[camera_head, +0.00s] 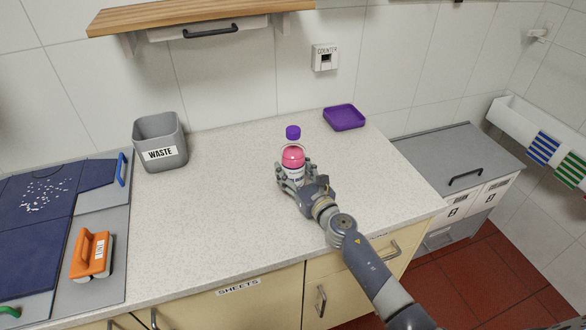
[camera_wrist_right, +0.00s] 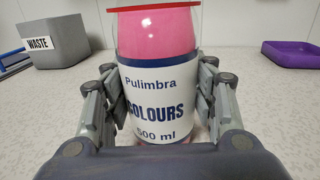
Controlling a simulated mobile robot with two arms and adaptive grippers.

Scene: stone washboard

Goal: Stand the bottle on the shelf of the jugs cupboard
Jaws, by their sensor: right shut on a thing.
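The bottle (camera_head: 292,157) is pink with a purple cap and a white label, and it stands upright at the counter. In the right wrist view the bottle (camera_wrist_right: 158,90) fills the middle, its label reading "Pulimbra COLOURS 500 ml". My right gripper (camera_head: 292,178) is around the bottle's lower body, with a finger on each side in the right wrist view (camera_wrist_right: 158,105). It is shut on the bottle. I cannot tell whether the bottle's base touches the counter. No cupboard marked for jugs can be made out. My left gripper is not in view.
A grey waste bin (camera_head: 160,143) and a purple tray (camera_head: 344,117) stand on the speckled counter (camera_head: 220,220). An orange-handled tool (camera_head: 90,254) lies on the left board. A wooden shelf (camera_head: 190,14) hangs above. A grey-topped cabinet (camera_head: 455,155) stands at right.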

